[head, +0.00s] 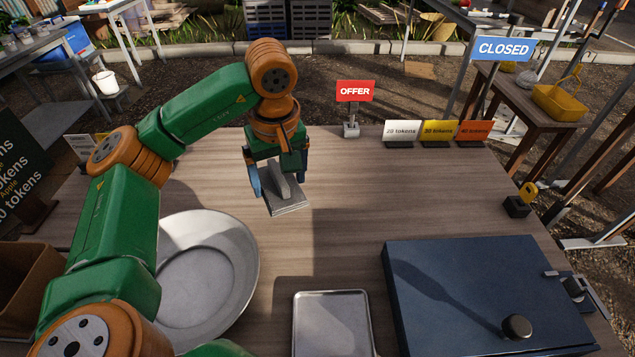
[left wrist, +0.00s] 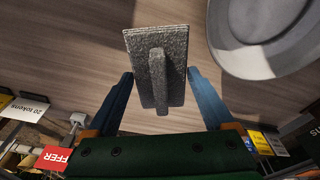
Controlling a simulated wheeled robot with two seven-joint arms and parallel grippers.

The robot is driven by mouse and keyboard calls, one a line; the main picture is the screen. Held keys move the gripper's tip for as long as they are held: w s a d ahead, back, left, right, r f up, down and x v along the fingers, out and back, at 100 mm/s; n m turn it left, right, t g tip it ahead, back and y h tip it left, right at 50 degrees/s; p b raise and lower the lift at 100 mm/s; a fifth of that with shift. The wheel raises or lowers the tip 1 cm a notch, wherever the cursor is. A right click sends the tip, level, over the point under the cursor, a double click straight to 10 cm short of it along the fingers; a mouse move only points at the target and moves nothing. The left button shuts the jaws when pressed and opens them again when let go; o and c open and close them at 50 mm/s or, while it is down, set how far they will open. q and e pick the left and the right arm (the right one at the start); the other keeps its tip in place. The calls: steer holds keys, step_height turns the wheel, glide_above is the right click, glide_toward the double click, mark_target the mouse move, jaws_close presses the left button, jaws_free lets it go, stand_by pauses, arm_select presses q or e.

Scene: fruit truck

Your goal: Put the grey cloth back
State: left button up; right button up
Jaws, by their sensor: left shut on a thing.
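The grey cloth (head: 287,208) is a flat, folded grey pad with a raised ridge along its middle. My left gripper (head: 279,178) is over the middle of the wooden table, pointing down, and is shut on the cloth. In the left wrist view the cloth (left wrist: 171,45) shows between the blue fingers of my left gripper (left wrist: 158,75), its flat part reaching past the fingertips. I cannot tell whether the cloth touches the table top (head: 345,200). My right gripper is out of view.
A large metal pan (head: 245,265) is left of the cloth, partly behind my arm. A metal tray (head: 332,325) and dark blue case (head: 470,275) are at the front. The red OFFER sign (head: 356,92) and token cards (head: 440,131) line the back edge. The table centre-right is clear.

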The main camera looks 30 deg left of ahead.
arm_select(q)
steer(key=w+f, duration=0.1)
steer(key=w, duration=0.1)
steer(key=w+a+f, duration=0.1)
steer(key=w+f, duration=0.1)
steer(key=w+f+b, duration=0.1)
steer(key=w+f, duration=0.1)
steer(key=w, duration=0.1)
steer(key=shift+a+f, duration=0.1)
steer(key=shift+a, duration=0.25)
steer(key=w+f, duration=0.1)
steer(key=w+f+p, duration=0.1)
steer(key=w+f, duration=0.1)
steer(key=shift+a, duration=0.35)
step_height(320, 180, down, 3)
steer(key=shift+r+p, duration=0.15)
steer(key=shift+p, duration=0.25)
steer(key=shift+f, duration=0.35)
steer(key=shift+f, duration=0.1)
steer(key=o, duration=1.2)
steer(key=shift+r, duration=0.3)
steer(key=r, duration=0.4)
steer(key=d+r, duration=0.1)
steer(key=r, duration=0.2)
steer(key=s+r, duration=0.1)
steer(key=r, duration=0.3)
steer(key=shift+d+r, duration=0.25)
steer(key=shift+r, duration=0.05)
